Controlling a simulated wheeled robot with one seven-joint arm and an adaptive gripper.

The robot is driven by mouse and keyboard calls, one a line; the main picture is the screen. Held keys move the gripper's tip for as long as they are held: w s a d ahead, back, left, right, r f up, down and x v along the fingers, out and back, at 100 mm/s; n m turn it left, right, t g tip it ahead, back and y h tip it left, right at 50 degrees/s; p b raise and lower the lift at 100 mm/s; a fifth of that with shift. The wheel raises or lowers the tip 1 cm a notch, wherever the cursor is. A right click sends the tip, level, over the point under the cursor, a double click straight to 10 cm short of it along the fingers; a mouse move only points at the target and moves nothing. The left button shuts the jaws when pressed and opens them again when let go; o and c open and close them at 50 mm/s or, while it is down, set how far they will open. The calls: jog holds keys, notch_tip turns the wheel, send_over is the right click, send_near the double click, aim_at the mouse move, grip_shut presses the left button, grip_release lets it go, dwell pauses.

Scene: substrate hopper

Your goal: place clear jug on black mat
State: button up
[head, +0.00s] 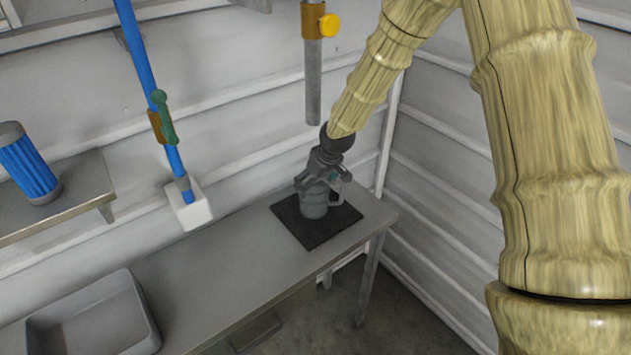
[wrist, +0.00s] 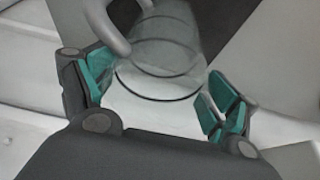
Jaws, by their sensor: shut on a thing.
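The clear jug (head: 314,203) is a see-through grey vessel with a handle on its right side in the head view. It looks upright over the black mat (head: 297,228), a dark square on the metal bench. Whether its base touches the mat or hangs just above it, I cannot tell. My gripper (head: 322,180) is at the top of the jug and shut on it. In the wrist view the teal finger pads of my gripper (wrist: 160,95) are on either side of the jug (wrist: 160,65), and its pale handle (wrist: 108,28) shows at upper left.
A grey metal pipe (head: 313,80) with a yellow valve hangs behind the mat. A blue pipe (head: 150,75) ends in a white block left of it. A grey basin (head: 138,305) is at the bench's left. The bench (head: 220,265) between basin and mat is clear.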

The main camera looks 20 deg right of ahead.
jog(key=shift+f, duration=0.2)
jog(key=o, duration=1.2)
jog(key=shift+r, duration=0.2)
jog(key=shift+b+v, duration=1.25)
jog(key=shift+v, duration=4.75)
jog(key=shift+w, duration=0.15)
